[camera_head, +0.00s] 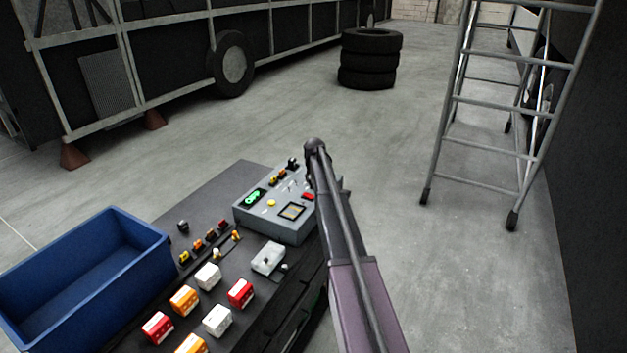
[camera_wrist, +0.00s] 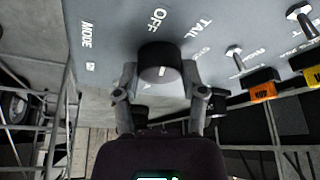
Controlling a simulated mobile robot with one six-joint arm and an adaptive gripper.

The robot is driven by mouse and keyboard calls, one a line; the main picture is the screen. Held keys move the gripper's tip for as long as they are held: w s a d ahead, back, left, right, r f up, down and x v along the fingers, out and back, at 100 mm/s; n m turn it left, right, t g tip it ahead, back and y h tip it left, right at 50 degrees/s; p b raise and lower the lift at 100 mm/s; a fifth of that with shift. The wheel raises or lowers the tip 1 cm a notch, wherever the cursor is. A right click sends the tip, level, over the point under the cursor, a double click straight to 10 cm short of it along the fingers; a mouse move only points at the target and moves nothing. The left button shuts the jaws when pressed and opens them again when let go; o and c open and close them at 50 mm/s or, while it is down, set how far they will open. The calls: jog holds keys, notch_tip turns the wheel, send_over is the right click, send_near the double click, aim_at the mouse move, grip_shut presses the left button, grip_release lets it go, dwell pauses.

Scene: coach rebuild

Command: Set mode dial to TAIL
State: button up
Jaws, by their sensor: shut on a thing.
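The mode dial (camera_wrist: 160,62) is a round black knob on the grey panel face (camera_wrist: 115,35) in the wrist view. The labels MODE, OFF and TAIL are printed around it; a further label is partly hidden. A small white mark shows on the knob, but I cannot tell surely which label it points at. My gripper (camera_wrist: 160,76) is shut on the dial, one finger on each side. My arm hides the dial there.
Toggle switches (camera_wrist: 236,57) and an orange tag (camera_wrist: 262,92) are beside the dial. On the bench, a blue bin (camera_head: 85,270), several coloured blocks (camera_head: 240,293) and a light grey box (camera_head: 268,258) stand near the control box. A ladder (camera_head: 490,150) stands right; open floor lies beyond.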

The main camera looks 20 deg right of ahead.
jog(key=m+h, duration=0.1)
jog(key=m, duration=0.2)
jog(key=shift+g, duration=0.4)
jog(key=shift+m+g+h, duration=0.4)
jog(key=shift+m+h, duration=0.1)
jog(key=shift+m, duration=1.5)
jog(key=o, duration=1.2)
jog(key=shift+c, duration=0.2)
